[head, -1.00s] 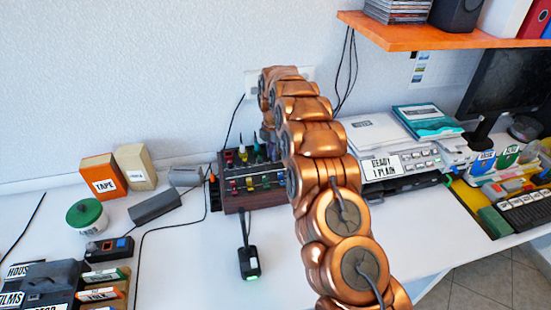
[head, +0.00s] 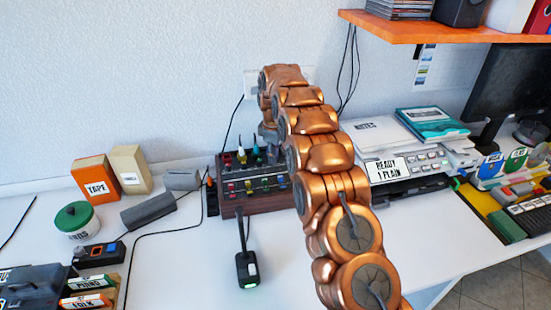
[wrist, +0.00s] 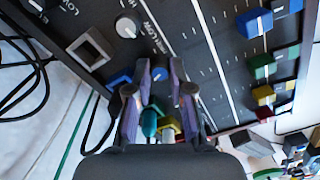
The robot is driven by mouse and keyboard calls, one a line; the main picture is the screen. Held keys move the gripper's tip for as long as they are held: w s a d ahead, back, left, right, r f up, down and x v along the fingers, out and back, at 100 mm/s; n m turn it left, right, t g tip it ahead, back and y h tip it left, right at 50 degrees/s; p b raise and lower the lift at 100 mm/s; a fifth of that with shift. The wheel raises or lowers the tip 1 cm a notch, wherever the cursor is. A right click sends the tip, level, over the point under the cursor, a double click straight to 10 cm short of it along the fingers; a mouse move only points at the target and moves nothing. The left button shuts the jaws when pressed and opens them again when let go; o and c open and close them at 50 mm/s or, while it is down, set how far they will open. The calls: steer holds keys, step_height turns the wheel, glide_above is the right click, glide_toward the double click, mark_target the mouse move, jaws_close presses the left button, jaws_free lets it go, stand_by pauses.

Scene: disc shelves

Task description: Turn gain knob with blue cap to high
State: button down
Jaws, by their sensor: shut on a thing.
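The dark mixer with wooden sides (head: 262,205) stands on the desk against the wall, with coloured knobs and sliders. In the wrist view its dark panel (wrist: 182,45) fills the upper part. My gripper (wrist: 160,74) has both fingertips down at the panel, shut on a blue-capped knob (wrist: 159,73), of which only a little shows between the fingers. Part of another blue piece (wrist: 119,80) shows just left of the left finger. LOW and HIGH lettering is printed above the fingertips. The knob's pointer is hidden.
A grey-capped knob (wrist: 127,26) sits up-left of the fingers. Teal (wrist: 149,122) and yellow (wrist: 171,128) caps show between the fingers. Blue (wrist: 254,23) and green (wrist: 262,66) slider caps are at right. A black device (head: 247,268) lies before the mixer; a printer (head: 405,160) stands right.

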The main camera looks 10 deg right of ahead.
steer(key=m+b, duration=0.1)
steer(key=m, duration=0.5)
steer(key=shift+f, duration=0.1)
steer(key=m+b, duration=0.1)
steer(key=m, duration=0.5)
steer(key=shift+w+m, duration=0.1)
steer(key=shift+m, duration=0.3)
steer(key=m+b, duration=0.1)
steer(key=m, duration=0.4)
steer(key=m+b, duration=0.1)
steer(key=m, duration=0.5)
steer(key=shift+d, duration=0.15)
steer(key=shift+m, duration=0.3)
steer(key=c, duration=1)
jaws_free()
steer(key=shift+c, duration=0.2)
